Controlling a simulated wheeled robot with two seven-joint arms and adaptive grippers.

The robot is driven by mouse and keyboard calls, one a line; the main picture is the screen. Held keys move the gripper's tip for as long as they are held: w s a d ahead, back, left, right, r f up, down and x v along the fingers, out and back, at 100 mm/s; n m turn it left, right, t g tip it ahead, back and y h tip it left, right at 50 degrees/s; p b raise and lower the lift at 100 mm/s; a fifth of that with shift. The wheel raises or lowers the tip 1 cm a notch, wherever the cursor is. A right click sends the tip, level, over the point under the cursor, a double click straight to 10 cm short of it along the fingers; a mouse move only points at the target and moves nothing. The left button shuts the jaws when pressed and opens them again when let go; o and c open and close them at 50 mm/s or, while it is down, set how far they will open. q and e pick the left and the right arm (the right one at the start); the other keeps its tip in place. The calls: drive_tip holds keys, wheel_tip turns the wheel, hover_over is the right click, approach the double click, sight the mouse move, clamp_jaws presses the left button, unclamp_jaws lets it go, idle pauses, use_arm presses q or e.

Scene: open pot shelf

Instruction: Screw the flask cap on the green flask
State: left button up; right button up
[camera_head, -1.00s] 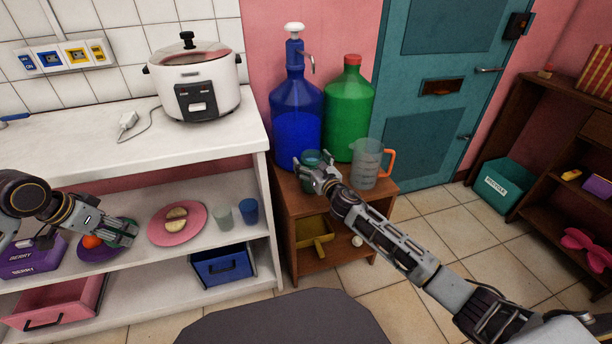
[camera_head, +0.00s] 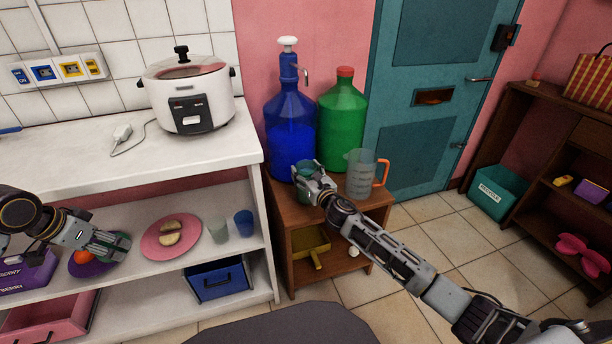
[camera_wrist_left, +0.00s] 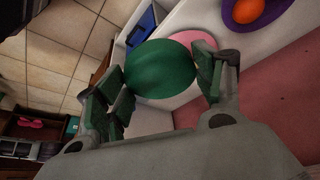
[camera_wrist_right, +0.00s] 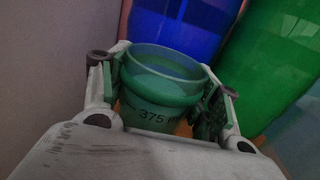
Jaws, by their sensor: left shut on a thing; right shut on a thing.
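The green flask (camera_head: 304,168) stands on the small wooden cabinet, in front of the blue bottle. My right gripper (camera_head: 315,184) is shut around it. In the right wrist view the flask (camera_wrist_right: 152,115) sits between the fingers, with its round mouth open and facing up; part of a "375" marking shows. My left gripper (camera_head: 112,246) is shut on the dark green flask cap (camera_wrist_left: 160,68), which the left wrist view shows as a round piece between the fingers. It is held in front of the white shelf, well to the left of the flask. The cap's underside is hidden.
A clear jug (camera_head: 361,174) with an orange handle stands right of the flask. The blue pump bottle (camera_head: 290,128) and large green bottle (camera_head: 342,125) stand behind. A pink plate (camera_head: 150,246) and cups (camera_head: 244,223) are on the shelf between my grippers.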

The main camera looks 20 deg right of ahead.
use_arm(q)
drive_tip(key=shift+r+p, duration=2.65)
drive_tip(key=shift+r, duration=0.1)
use_arm(e)
wheel_tip(320, 180, up, 10)
drive_tip(key=shift+f, duration=0.1)
drive_tip(key=o, duration=0.7)
drive_tip(key=c, duration=0.8)
drive_tip(key=shift+c, duration=0.2)
